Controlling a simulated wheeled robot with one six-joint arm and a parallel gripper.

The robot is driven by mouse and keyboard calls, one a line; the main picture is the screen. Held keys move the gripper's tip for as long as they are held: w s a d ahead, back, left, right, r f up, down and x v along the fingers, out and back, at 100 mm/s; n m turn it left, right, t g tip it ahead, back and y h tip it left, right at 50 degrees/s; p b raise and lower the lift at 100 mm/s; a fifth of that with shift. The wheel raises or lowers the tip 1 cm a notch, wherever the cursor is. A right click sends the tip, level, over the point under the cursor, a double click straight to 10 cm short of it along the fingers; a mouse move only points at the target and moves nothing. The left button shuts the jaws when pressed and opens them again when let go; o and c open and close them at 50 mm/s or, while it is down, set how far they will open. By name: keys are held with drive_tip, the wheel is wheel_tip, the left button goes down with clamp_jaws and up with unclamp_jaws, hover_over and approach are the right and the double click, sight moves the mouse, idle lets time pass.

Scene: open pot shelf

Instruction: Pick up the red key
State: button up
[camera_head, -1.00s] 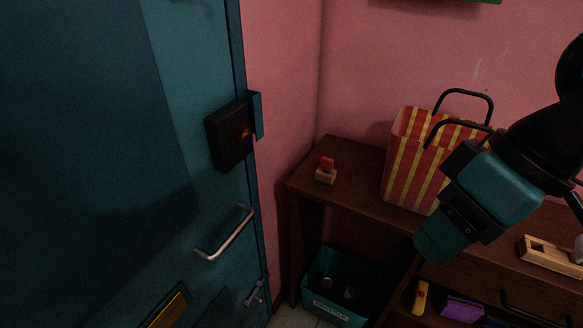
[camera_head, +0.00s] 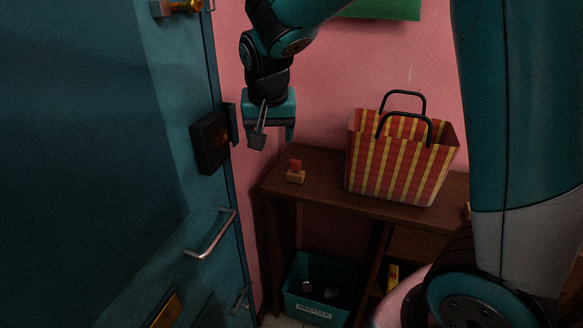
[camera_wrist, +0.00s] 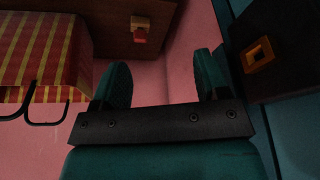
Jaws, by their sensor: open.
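The red key (camera_head: 296,164) stands upright in a small tan wooden block (camera_head: 295,177) on the left part of the dark brown shelf top (camera_head: 325,182). My gripper (camera_head: 272,140) hangs above and a little left of the key, between the door and the striped bag. It is open and empty, apart from the key. In the wrist view the red key (camera_wrist: 140,38) and its block (camera_wrist: 141,22) show at the top, beyond the two teal fingers (camera_wrist: 160,85) and nearer the left one.
A red and yellow striped bag (camera_head: 400,165) with black handles stands right of the key. A teal door (camera_head: 100,170) with a black lock box (camera_head: 210,142) and metal handle (camera_head: 212,236) is on the left. A teal bin (camera_head: 318,290) sits below the shelf.

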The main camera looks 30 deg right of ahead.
drive_tip(key=w+d+f+m+h, duration=0.2)
drive_tip(key=w+d+m+h, duration=0.15)
drive_tip(key=w+d, duration=0.25)
drive_tip(key=m+p, duration=0.1)
drive_tip(key=p, duration=0.1)
approach(295, 160)
drive_tip(key=w+d+f, duration=0.1)
drive_tip(key=d+f, duration=0.1)
drive_tip(key=shift+y, duration=0.25)
drive_tip(key=shift+p+x, duration=0.6)
drive_tip(key=shift+x, duration=2.35)
drive_tip(key=shift+s+a+f, duration=0.1)
drive_tip(key=shift+s+a, duration=0.05)
drive_tip(key=shift+a, duration=0.1)
drive_tip(key=c, duration=1)
